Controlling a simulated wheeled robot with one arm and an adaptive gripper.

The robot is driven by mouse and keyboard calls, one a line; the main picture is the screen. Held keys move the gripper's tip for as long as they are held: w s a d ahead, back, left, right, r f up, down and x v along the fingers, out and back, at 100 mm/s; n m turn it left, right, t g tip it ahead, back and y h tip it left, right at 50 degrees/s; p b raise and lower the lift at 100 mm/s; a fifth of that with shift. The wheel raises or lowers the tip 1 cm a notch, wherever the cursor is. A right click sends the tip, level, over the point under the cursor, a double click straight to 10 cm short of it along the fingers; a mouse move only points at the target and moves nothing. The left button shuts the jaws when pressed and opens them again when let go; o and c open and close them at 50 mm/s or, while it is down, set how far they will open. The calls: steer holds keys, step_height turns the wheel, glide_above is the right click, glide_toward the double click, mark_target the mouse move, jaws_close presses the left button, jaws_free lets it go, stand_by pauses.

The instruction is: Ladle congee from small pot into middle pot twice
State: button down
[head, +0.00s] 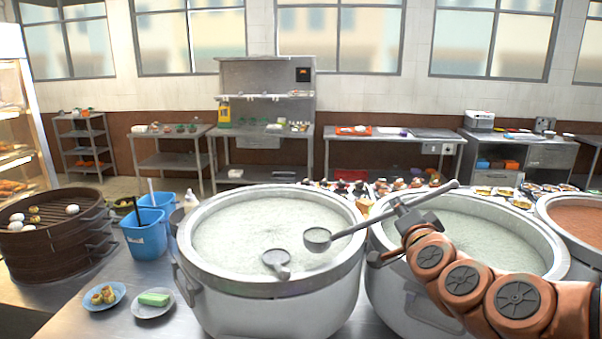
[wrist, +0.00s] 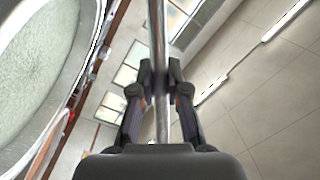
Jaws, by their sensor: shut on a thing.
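My gripper (head: 408,217) is shut on the handle of a metal ladle (head: 400,210). In the wrist view the fingers (wrist: 160,75) pinch the ladle's handle (wrist: 158,25). The ladle's bowl (head: 317,238) hangs over the right part of the left pot (head: 270,295), holding something pale like the congee. The left pot is full of pale congee (head: 225,230). The centre pot (head: 555,245) also holds pale congee, partly hidden by my arm. I cannot tell which pot is the small or middle one. A second ladle (head: 277,262) lies in the left pot near its front rim.
A third pot (head: 580,212) with orange-red contents stands at the right edge. A dark steamer basket (head: 45,250), blue bins (head: 145,232), a blue plate (head: 104,296) and a plate with a green block (head: 153,302) stand to the left. Bowls of food line the counter behind the pots.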

steer(key=shift+s+d+r+b, duration=0.2)
steer(key=shift+s+b, duration=0.3)
steer(key=shift+s, duration=0.3)
steer(key=shift+s+d+r+b, duration=0.1)
steer(key=shift+s+r+b, duration=0.1)
steer(key=shift+s+b, duration=0.4)
steer(key=shift+s+d+r+b, duration=0.2)
steer(key=shift+s+b, duration=0.15)
steer(key=shift+s, duration=0.6)
steer(key=shift+s+a, duration=0.1)
